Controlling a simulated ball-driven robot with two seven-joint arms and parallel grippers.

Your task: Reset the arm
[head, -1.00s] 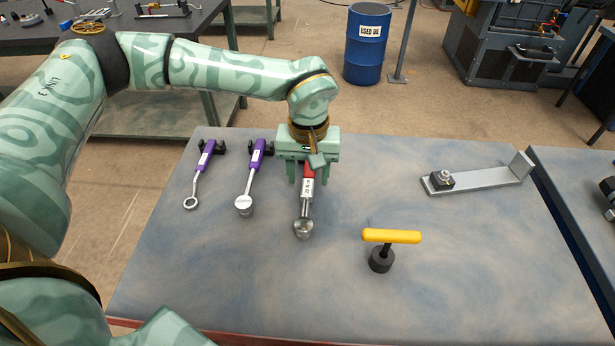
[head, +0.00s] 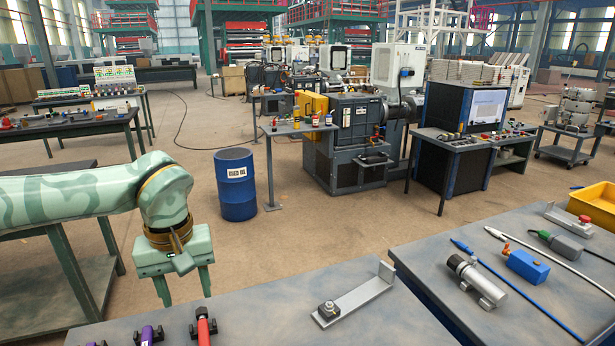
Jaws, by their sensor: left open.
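My left gripper (head: 184,287) hangs from the left arm in the head view, fingers pointing down and spread apart, with nothing between them. It is above the back left part of the near workbench (head: 255,305). A red-handled tool (head: 203,328) stands just below and right of it at the picture's bottom edge; its lower part is cut off. A purple-handled tool (head: 147,336) is to its left, also cut off. The fingers are apart from both handles. My right gripper is not in view.
A grey metal bracket (head: 354,299) lies on the bench to the right. A second bench (head: 425,262) holds a blue box (head: 527,266), a silver cylinder (head: 474,278) and a yellow bin (head: 594,203). A blue drum (head: 236,185) stands on the floor behind.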

